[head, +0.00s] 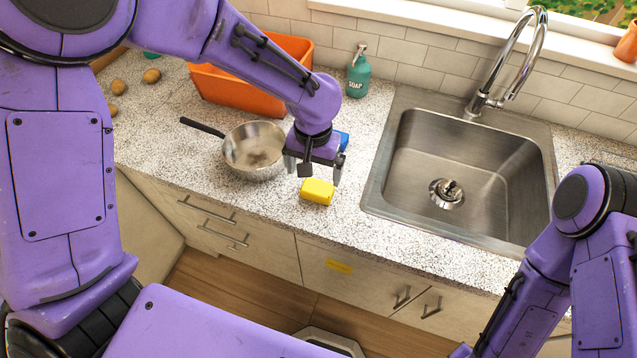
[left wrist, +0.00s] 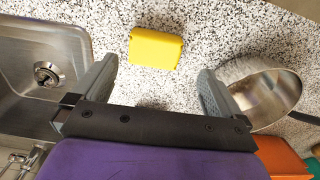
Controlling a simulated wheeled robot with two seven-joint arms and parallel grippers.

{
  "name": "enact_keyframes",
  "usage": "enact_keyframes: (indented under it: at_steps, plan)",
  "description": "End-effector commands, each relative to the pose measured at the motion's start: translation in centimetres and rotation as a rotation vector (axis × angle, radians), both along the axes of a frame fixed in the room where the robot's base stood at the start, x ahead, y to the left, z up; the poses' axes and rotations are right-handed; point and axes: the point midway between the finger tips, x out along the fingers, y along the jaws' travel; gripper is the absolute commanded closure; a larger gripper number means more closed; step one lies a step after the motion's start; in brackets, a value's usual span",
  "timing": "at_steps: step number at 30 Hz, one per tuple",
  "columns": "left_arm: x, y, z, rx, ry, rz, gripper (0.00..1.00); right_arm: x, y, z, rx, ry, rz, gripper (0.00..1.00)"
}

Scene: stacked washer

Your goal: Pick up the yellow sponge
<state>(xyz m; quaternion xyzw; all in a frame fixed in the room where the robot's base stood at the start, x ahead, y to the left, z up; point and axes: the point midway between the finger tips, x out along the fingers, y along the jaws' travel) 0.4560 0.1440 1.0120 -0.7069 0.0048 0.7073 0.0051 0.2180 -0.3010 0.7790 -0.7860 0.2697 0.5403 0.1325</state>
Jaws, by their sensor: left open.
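The yellow sponge (head: 317,191) lies on the speckled counter near its front edge, between the pan and the sink. It also shows in the left wrist view (left wrist: 155,48), between and beyond the two fingertips. My left gripper (head: 313,178) is open and empty, with its fingers spread just behind the sponge in the head view. The left wrist view shows both fingers (left wrist: 155,75) apart with only counter between them. My right arm shows at the right edge of the head view, but its gripper is out of sight.
A metal pan (head: 255,150) with a dark handle stands left of the gripper. The steel sink (head: 460,165) is to the right. An orange bin (head: 235,90), a green soap bottle (head: 358,75) and a partly hidden blue object (head: 343,141) are farther back. Potatoes (head: 151,76) lie at the left.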

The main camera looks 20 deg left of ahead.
Motion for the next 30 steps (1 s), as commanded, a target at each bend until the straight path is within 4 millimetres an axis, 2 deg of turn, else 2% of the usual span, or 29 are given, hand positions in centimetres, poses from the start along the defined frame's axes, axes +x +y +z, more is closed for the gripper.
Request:
enact_keyframes:
  at_steps: [5, 9, 12, 20, 21, 23, 24, 25, 30]
  plan:
    - [0.0, -0.3, -2.1, 0.001, 0.003, -0.007, 0.00, 0.0, 0.0, 0.6, 0.000, 0.000, 0.000, 0.57]
    - [-0.1, -0.6, -4.4, 0.000, 0.005, -0.005, 0.00, 0.0, 0.0, 1.9, 0.000, 0.000, 0.000, 0.57]
    - [-0.1, -0.5, -6.1, 0.000, 0.002, -0.003, 0.00, 0.0, 0.0, 2.0, 0.000, 0.000, 0.000, 0.57]
    - [0.0, -0.5, -6.8, 0.000, -0.002, -0.001, 0.00, 0.0, 0.0, 1.9, 0.000, 0.000, 0.000, 0.57]
    - [0.0, -0.5, -6.8, 0.000, -0.002, -0.001, 0.06, 0.0, 0.0, 1.9, 0.000, 0.000, 0.000, 0.57]
    - [0.0, -0.5, -6.8, 0.000, -0.002, -0.001, 0.26, 0.0, 0.0, 1.9, 0.000, 0.000, 0.000, 0.57]
    - [0.0, -0.4, -6.8, 0.000, -0.002, -0.001, 0.39, 0.0, 0.0, 1.9, 0.000, 0.000, 0.000, 0.57]
    - [0.0, -0.4, -6.8, 0.000, -0.001, -0.001, 0.44, 0.0, 0.0, 1.9, 0.000, 0.000, 0.000, 0.57]
    - [0.0, -0.4, -6.8, -0.001, -0.002, 0.000, 0.44, 0.0, 0.0, 1.9, 0.000, 0.000, 0.000, 0.57]
